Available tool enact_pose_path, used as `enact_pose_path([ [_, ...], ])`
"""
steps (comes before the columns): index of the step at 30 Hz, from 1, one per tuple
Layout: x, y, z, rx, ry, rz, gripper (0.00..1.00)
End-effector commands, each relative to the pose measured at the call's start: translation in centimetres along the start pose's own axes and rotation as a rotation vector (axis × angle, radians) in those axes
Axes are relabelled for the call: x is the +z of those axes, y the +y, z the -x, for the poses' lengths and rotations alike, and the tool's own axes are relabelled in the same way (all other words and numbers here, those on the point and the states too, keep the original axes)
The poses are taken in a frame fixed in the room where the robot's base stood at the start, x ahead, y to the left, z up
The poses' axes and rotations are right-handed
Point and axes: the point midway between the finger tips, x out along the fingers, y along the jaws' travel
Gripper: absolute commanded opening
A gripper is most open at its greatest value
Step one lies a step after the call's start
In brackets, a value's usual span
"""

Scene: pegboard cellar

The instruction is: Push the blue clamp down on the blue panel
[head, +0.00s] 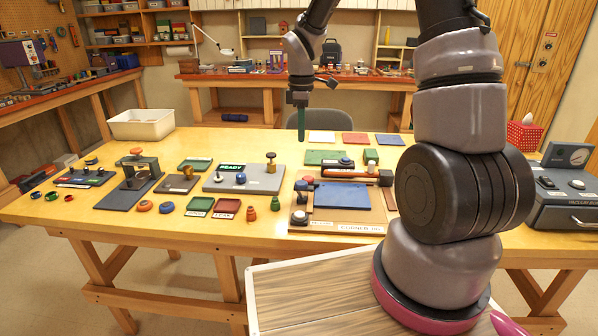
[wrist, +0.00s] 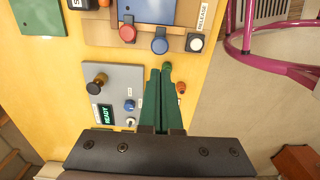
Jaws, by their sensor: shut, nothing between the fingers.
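The blue panel (head: 341,196) lies flat on a wooden fixture board (head: 372,217) at the table's right-middle; part of it shows at the top of the wrist view (wrist: 147,9). The blue clamp (wrist: 160,45) is a round blue pad at the panel's edge, between a red pad (wrist: 127,33) and a white-ringed dark button (wrist: 196,43) labelled RELEASE. My gripper (head: 301,137) has green fingers, shut and empty, pointing down above the table behind the fixture. In the wrist view the fingertips (wrist: 166,68) appear just below the blue clamp, apart from it.
A grey panel (wrist: 118,75) with a READY display and knobs stands beside the fixture. Small orange and green pieces (head: 275,203) lie between them. An orange-and-black bar (head: 345,174) lies along the fixture's far side. My arm hides the table's right part.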

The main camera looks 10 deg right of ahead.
Motion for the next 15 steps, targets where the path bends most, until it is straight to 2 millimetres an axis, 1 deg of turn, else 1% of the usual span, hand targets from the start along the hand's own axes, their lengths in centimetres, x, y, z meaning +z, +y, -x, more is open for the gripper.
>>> enact_pose_path([
  [10,0.0,0.0,-0.1,0.0,0.0,0.001,0.0],
  [13,0.0,0.0,-0.8,-0.001,0.0,0.0,0.0],
  [15,0.0,0.0,-1.6,-0.003,-0.001,0.0,0.0],
])
